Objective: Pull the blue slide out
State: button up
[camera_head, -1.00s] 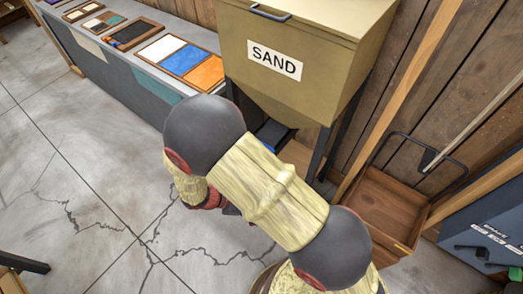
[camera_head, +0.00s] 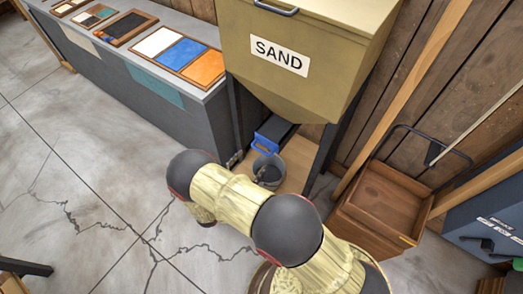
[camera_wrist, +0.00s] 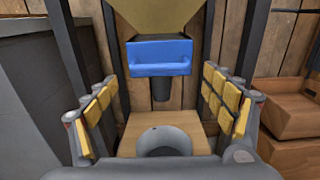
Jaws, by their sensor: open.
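The blue slide (camera_head: 266,145) sticks out at the bottom of the sand hopper (camera_head: 290,80). In the wrist view the blue slide (camera_wrist: 160,55) is a block with a handle lip on its front, under the hopper's tapered bottom, with a dark spout (camera_wrist: 161,88) beneath it. My gripper (camera_wrist: 165,95) is open and empty, its yellow-padded fingers wide apart. The slide shows ahead of it, between and above the fingers, with no contact visible. In the head view my arm hides most of the gripper.
A grey bucket (camera_head: 269,168) stands under the spout on a wooden board (camera_head: 297,176). Dark hopper legs (camera_head: 322,160) stand on both sides. A counter with colour samples (camera_head: 180,55) is at left; a wooden cart (camera_head: 382,208) is at right. The floor in front is open.

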aim_at(261, 151)
jog(key=b+x, duration=0.1)
jog(key=x, duration=0.5)
jog(key=shift+w+d, duration=0.2)
jog(key=shift+w, duration=0.05)
jog(key=shift+c, duration=1)
jog(key=shift+f, duration=0.1)
jog(key=c, duration=1.1)
jog(key=shift+c, duration=0.4)
jog(key=v, duration=0.7)
jog(key=shift+s, duration=0.2)
jog(key=shift+f, duration=0.1)
jog(key=o, duration=1.3)
jog(key=shift+s, duration=0.1)
jog(key=shift+o, duration=0.4)
jog(key=shift+a, duration=0.15)
